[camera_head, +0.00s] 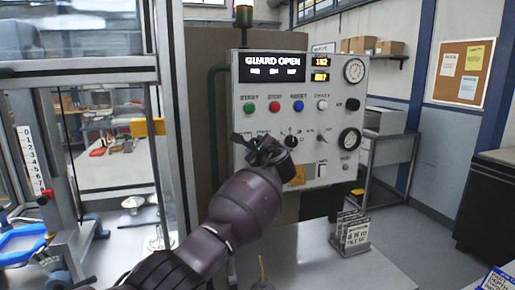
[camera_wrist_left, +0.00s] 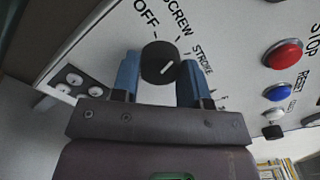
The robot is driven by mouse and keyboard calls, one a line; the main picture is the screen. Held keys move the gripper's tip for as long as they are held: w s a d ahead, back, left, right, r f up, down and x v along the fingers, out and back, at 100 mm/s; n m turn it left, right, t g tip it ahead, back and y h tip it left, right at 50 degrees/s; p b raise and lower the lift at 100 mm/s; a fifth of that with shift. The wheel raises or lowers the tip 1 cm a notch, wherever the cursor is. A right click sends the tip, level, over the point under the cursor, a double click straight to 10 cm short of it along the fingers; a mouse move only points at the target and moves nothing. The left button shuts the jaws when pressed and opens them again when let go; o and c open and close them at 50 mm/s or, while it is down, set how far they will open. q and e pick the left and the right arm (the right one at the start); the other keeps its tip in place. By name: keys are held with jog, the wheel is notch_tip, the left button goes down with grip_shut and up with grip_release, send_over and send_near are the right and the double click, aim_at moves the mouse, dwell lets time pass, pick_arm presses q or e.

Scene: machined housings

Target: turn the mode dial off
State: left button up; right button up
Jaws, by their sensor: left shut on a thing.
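The mode dial (camera_wrist_left: 158,58) is a round black knob with a white mark on the white panel face, in the left wrist view. The labels OFF, SCREW and STROKE stand around it. Its white mark slants up and right, away from OFF, on the STROKE side; the exact setting is hard to tell. My left gripper (camera_wrist_left: 160,82) has its blue fingers on either side of the knob, shut on it. In the head view my left gripper (camera_head: 265,150) is against the panel and hides the dial. My right gripper is not in view.
The control panel (camera_head: 330,100) shows GUARD OPEN and carries green, red and blue buttons, gauges and another black dial (camera_head: 290,141) right beside the gripper. A metal-framed enclosure (camera_head: 175,120) stands close at left. A small card stand (camera_head: 353,235) is on the table below.

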pick_arm(q)
jog(key=n+b, duration=0.5)
jog(key=n, duration=0.4)
dwell(0.4)
dwell(0.4)
jog(key=o, duration=0.8)
jog(key=shift+o, duration=0.6)
